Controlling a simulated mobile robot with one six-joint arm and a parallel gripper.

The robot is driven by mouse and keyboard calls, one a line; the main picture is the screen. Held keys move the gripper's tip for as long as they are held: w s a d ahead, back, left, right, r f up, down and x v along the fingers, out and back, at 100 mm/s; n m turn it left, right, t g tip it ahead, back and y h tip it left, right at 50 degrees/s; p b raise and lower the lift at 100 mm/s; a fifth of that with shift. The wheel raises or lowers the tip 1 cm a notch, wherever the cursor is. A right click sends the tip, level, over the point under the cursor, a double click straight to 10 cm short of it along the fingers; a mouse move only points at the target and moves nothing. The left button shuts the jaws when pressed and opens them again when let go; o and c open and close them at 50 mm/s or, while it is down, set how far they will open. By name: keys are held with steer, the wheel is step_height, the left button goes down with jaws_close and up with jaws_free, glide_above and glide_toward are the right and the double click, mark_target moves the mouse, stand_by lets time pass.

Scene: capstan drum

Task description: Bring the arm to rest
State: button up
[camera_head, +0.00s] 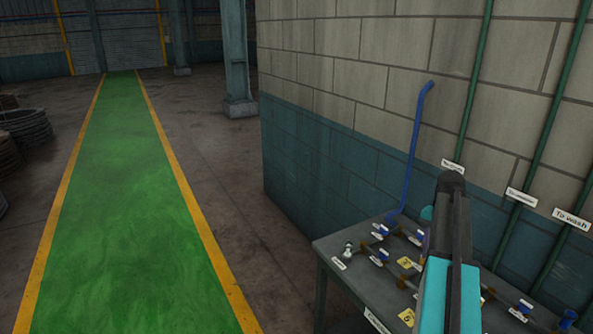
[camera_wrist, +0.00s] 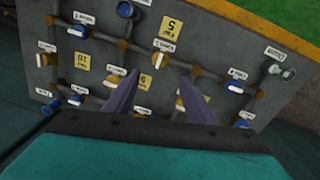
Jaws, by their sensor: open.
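My gripper (camera_wrist: 160,77) shows in the wrist view as two purple fingers spread apart, with nothing between them. The fingers point over a grey bench top (camera_wrist: 215,45) carrying brown pipework, valves and small labels. I cannot tell whether the fingertips touch anything. In the head view my arm rises in front of the same bench (camera_head: 330,244) at the lower right. It hides part of the bench top, and the fingers are mostly hidden behind it.
Blue-handled valves (camera_head: 381,230) and yellow tags (camera_head: 405,262) cover the bench. A bent blue bar (camera_head: 414,140) leans at the block wall (camera_head: 345,65). Green pipes (camera_head: 553,90) run down the wall. A green walkway (camera_head: 120,190) lies clear at left.

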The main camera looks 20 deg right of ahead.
steer(key=w+a+f+n, duration=0.3)
steer(key=a+f, duration=0.4)
steer(key=a, duration=0.4)
steer(key=w+a+f+n, duration=0.3)
steer(key=a+f, duration=0.5)
steer(key=a, duration=0.3)
steer(key=s+a+f+n, duration=0.2)
steer(key=a+f, duration=0.2)
steer(key=a, duration=0.4)
steer(key=s+a+f+n, duration=0.2)
steer(key=a+f+n, duration=0.15)
steer(key=a, duration=0.45)
steer(key=s+a+f+n, duration=0.25)
steer(key=a+f, duration=0.25)
steer(key=a, duration=0.3)
steer(key=s+f+g+b, duration=0.5)
steer(key=s+f+b, duration=0.6)
steer(key=s+f, duration=1.5)
step_height(320, 180, down, 4)
steer(key=shift+r+m+b, duration=0.25)
steer(key=shift+m+b, duration=0.05)
steer(key=shift+m, duration=0.1)
steer(key=shift+w+d, duration=0.1)
steer(key=shift+d, duration=0.05)
